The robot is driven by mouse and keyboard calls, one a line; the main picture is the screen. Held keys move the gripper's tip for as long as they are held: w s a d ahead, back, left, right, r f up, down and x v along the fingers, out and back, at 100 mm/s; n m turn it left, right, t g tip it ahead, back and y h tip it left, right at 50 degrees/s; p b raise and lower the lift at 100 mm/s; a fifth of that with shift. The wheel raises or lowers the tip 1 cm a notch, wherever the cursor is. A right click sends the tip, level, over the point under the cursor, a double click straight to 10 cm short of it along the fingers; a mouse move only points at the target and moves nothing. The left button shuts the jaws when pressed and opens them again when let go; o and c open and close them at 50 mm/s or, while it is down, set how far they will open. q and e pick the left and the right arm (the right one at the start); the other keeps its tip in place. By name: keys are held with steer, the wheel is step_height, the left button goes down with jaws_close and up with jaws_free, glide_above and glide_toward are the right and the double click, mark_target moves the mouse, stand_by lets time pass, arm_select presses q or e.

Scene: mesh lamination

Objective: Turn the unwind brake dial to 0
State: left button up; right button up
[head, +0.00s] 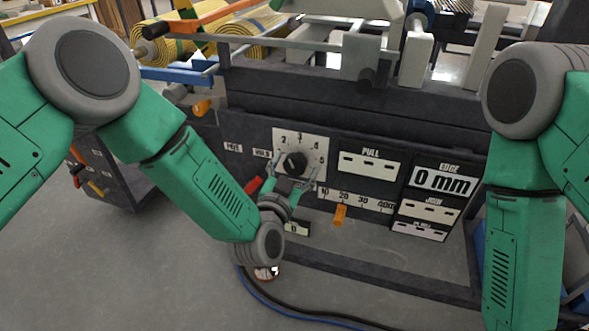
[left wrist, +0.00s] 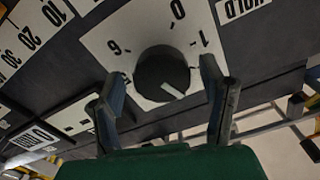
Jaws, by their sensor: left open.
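The brake dial is a round black knob (head: 293,162) on a white numbered plate (head: 316,143) on the machine's dark front. In the left wrist view the knob (left wrist: 162,73) appears upside down, with 6, 0 and 1 readable around it. Its white pointer line faces lower right there, away from the 0; in the head view it faces up and left, roughly toward 2 to 3. My left gripper (left wrist: 162,78) is open, with one finger on each side of the knob and visible gaps. In the head view my left gripper (head: 290,184) partly covers the plate's lower part. My right gripper is out of view.
A scale with an orange slider (head: 340,215) lies right of the dial, below the PULL panel (head: 370,160). An EDGE display (head: 444,181) reads 0 mm. A dark ledge and cables lie below.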

arm_select(q)
steer(key=shift+w+d, duration=0.1)
steer(key=shift+d, duration=0.1)
steer(key=shift+a, duration=0.35)
steer(key=c, duration=1.1)
steer(key=shift+c, duration=0.2)
steer(key=shift+d+n, duration=0.1)
steer(key=shift+n, duration=0.2)
